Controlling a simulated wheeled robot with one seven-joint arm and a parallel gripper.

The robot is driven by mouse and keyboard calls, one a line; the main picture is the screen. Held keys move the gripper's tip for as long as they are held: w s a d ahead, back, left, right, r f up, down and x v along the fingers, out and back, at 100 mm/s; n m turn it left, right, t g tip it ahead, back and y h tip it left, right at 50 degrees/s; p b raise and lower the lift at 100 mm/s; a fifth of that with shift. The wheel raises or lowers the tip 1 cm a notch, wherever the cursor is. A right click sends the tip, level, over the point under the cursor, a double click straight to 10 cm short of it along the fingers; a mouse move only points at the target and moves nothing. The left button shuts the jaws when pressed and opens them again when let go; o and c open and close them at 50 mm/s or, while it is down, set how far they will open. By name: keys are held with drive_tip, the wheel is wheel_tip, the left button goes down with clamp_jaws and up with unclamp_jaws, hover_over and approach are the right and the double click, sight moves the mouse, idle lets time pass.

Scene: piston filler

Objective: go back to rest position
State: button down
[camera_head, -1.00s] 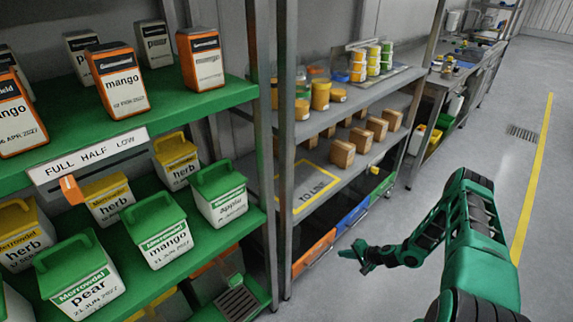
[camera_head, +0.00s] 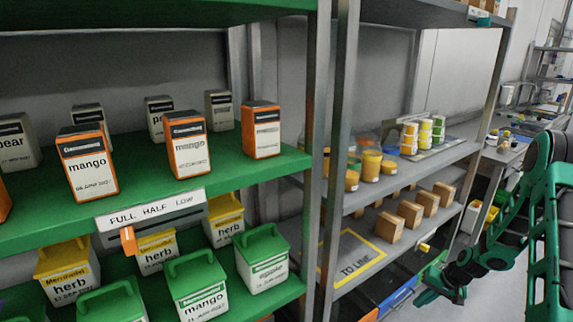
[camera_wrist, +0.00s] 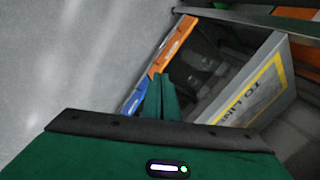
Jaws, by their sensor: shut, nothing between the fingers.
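My gripper (camera_head: 428,297) is at the lower right of the head view, at the end of my green and black arm. It is low in front of the grey metal shelf unit, near its bottom level. In the wrist view, its green fingers (camera_wrist: 160,97) are together with nothing held between them. Beyond them lie blue and orange bin fronts and the shelf board marked "TO LINE" (camera_wrist: 255,95). The fingertips are small in the head view.
The green shelves (camera_head: 250,170) at left hold several labelled containers. The grey shelf (camera_head: 420,170) beside them carries yellow jars (camera_head: 371,165) and brown boxes (camera_head: 390,227). A blue bin (camera_head: 398,303) is close to my gripper. Open grey floor (camera_wrist: 60,70) shows in the wrist view.

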drive_tip(key=s+r+g+h, duration=0.1)
drive_tip(key=s+r+h, duration=0.1)
drive_tip(key=s+r, duration=0.8)
drive_tip(key=s+r+g+h, duration=0.1)
drive_tip(key=s+r, duration=0.4)
drive_tip(key=r, duration=1)
drive_tip(key=s+a+r, duration=0.1)
drive_tip(key=s+r, duration=0.2)
drive_tip(key=s, duration=0.4)
drive_tip(key=s+a+r, duration=0.2)
drive_tip(key=s+r, duration=0.2)
drive_tip(key=s, duration=0.4)
drive_tip(key=s+a+r+g, duration=0.1)
drive_tip(key=s+a+r, duration=0.1)
drive_tip(key=s+r, duration=0.2)
drive_tip(key=s, duration=0.3)
drive_tip(key=shift+s+a+m, duration=0.15)
drive_tip(key=shift+s+m, duration=0.1)
drive_tip(key=shift+m, duration=0.15)
